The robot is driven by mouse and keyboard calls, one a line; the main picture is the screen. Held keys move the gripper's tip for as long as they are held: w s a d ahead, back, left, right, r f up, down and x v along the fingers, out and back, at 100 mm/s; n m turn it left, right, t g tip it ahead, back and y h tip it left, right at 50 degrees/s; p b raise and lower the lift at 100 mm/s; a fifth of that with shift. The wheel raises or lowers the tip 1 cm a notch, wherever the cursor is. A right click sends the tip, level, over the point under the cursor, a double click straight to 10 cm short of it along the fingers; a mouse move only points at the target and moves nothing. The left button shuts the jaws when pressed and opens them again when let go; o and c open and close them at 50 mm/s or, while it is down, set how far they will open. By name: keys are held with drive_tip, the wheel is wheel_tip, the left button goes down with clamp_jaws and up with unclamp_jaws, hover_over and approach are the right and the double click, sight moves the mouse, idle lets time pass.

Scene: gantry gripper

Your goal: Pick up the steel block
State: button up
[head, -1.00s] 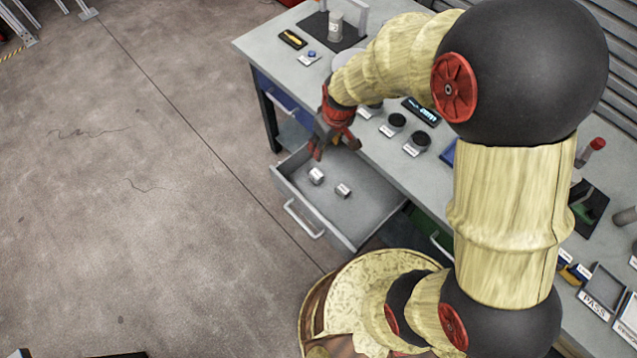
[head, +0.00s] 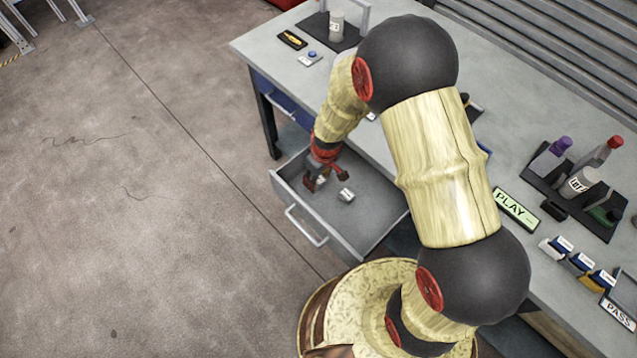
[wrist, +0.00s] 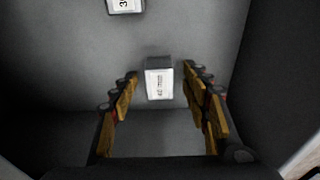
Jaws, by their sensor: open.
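Two small grey metal-looking blocks with white labels lie on the floor of the open drawer (head: 375,218). One block (wrist: 159,79) shows in the wrist view in the gap between my fingertips, apart from both. In the head view this block (head: 321,180) is partly hidden by my gripper. The other block (head: 346,195) lies just to the right in the head view and shows at the top edge of the wrist view (wrist: 125,5). I cannot tell by look which one the task means. My gripper (wrist: 160,76) is open and empty, pointing down into the drawer.
The drawer's walls rise around the blocks, with its handle (head: 307,228) at the front. The drawer floor right of the blocks is clear.

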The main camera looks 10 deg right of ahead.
drive_tip(key=shift+w+f, duration=0.1)
drive_tip(key=shift+f, duration=0.4)
drive_tip(key=shift+r, duration=0.1)
drive_tip(key=shift+c, duration=0.9)
clamp_jaws()
